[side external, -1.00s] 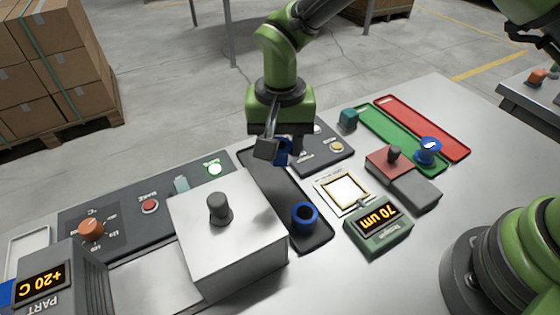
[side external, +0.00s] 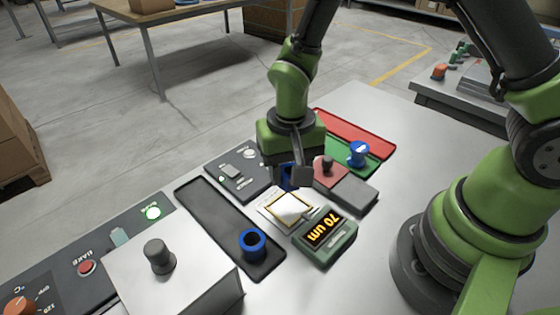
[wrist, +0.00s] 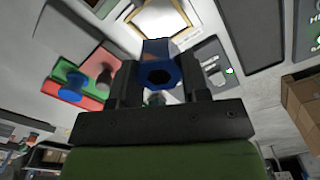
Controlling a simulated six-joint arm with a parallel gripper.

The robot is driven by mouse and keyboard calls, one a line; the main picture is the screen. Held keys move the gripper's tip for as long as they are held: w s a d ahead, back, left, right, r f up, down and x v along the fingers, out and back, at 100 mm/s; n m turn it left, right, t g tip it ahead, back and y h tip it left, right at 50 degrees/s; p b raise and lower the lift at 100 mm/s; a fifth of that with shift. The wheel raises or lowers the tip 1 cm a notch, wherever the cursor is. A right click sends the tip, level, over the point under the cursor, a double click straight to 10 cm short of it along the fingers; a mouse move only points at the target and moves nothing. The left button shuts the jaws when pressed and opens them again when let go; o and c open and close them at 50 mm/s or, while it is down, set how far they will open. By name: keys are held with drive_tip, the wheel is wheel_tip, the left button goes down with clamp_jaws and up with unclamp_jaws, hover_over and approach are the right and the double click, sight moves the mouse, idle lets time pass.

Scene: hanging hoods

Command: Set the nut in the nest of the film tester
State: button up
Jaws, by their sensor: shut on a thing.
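My gripper (side external: 290,180) is shut on a blue nut (side external: 286,174), held above the bench near the film tester. In the wrist view the nut (wrist: 160,74) sits between both fingers, its dark hole facing the camera. The film tester has a green readout (side external: 325,236) showing 70 um and a pale plate with a yellow-edged square (side external: 290,207). The gripper is just behind that square in the side view. Which part is the nest I cannot tell for sure. A second blue nut (side external: 252,245) stands on the dark tray (side external: 215,215).
A red block with a knob (side external: 328,166) and a grey block (side external: 353,194) stand right of the gripper. A blue piece with a white mark (side external: 358,153) is on the green tray (side external: 376,168), beside a red tray (side external: 355,133). A large knobbed metal hood (side external: 170,275) stands front left.

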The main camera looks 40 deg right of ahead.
hover_over(288, 207)
drive_tip(key=shift+w+f, duration=0.1)
drive_tip(key=shift+f, duration=2.45)
drive_tip(key=shift+f, duration=0.9)
drive_tip(key=o, duration=1.6)
drive_tip(key=shift+r, duration=3.5)
